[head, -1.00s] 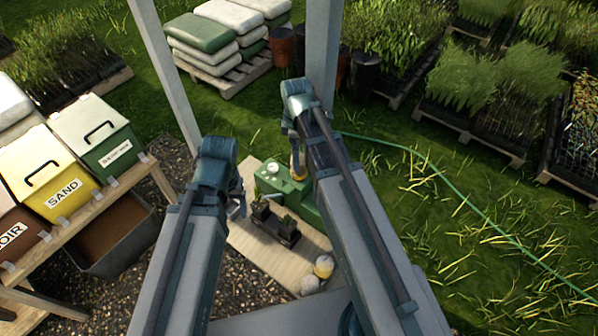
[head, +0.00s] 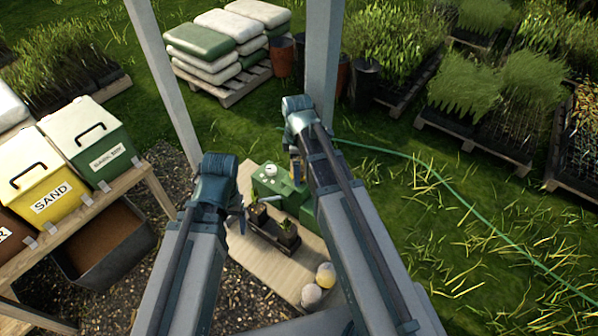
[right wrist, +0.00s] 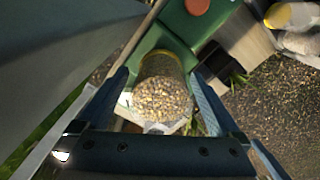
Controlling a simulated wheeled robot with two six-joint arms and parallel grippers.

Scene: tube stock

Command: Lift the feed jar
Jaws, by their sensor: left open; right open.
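A clear jar of grainy feed with a yellow band, which looks like the feed jar (right wrist: 163,95), shows in the right wrist view against a green box (right wrist: 178,27). My right gripper (right wrist: 161,78) is open, with one finger on each side of the jar; I cannot tell whether they touch it. In the head view the right arm hides most of the jar, and only a bit of yellow shows beside the green box (head: 268,186). My left gripper (head: 241,212) is open and empty, above the left side of the wooden bench, near the small potted plants.
The wooden bench top (head: 262,275) holds a black tray with potted plants (head: 288,237) and yellow and white round items (head: 326,273) at its near end. A shelf with sand and other bins (head: 60,185) stands left. A post (head: 322,60) rises behind.

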